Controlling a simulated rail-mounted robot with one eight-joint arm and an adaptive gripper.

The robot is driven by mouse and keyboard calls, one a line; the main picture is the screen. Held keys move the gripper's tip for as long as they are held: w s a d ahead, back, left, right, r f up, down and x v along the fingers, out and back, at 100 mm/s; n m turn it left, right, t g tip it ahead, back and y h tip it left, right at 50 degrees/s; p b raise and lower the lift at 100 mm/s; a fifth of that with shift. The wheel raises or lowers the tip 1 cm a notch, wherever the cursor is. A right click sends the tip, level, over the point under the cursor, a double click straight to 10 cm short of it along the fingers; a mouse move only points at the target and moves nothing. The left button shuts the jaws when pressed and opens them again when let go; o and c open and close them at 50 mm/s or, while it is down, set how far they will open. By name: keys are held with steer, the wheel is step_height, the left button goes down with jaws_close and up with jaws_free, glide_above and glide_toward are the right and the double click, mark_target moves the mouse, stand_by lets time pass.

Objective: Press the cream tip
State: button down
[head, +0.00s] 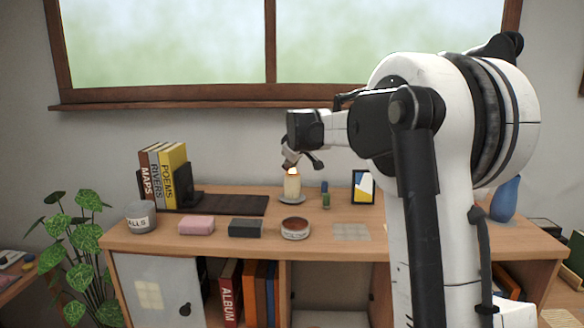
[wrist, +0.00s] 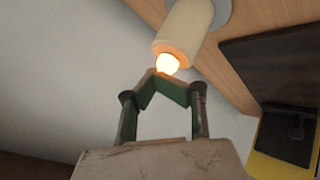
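The cream candle-shaped piece (head: 292,187) stands upright on a small grey dish (head: 291,199) on the desk. Its tip (head: 292,171) glows bright. In the wrist view the cream body (wrist: 185,27) comes in from the top, with the glowing tip (wrist: 167,64) at its end. My gripper (head: 289,163) is just above the tip, pointing down at it. In the wrist view my gripper's green-padded fingers (wrist: 160,77) meet at their ends, with nothing seen between them. The fingertips overlap the tip's lower edge in that view; I cannot tell whether they touch it.
A small green-and-blue item (head: 325,196) and a picture frame (head: 363,187) stand close right.

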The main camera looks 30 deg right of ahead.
steer(key=shift+r, duration=0.3)
steer(key=shift+r+p, duration=1.8)
steer(key=shift+r, duration=1.15)
steer(key=s+a+f+m+y+b, duration=0.1)
steer(key=s+a+f+b, duration=0.15)
steer(key=s+a, duration=0.75)
steer(key=s+a+f+m+y+b, duration=0.1)
steer(key=s+a+f+m+b, duration=0.15)
steer(key=s+a, duration=0.75)
steer(key=s+a+f+b, duration=0.1)
steer(key=s+f, duration=0.5)
steer(key=s, duration=0.3)
steer(key=s+a+f+m+g, duration=0.1)
steer(key=s+a+f, duration=0.1)
steer(key=s+f, duration=0.4)
steer(key=s+a+f+m+b, duration=0.1)
steer(key=s+f, duration=0.5)
steer(key=s, duration=0.7)
steer(key=shift+a+f+g+y+b, duration=0.2)
steer(key=shift+f+g+y+b, duration=0.1)
steer(key=shift+g+y+b, duration=0.1)
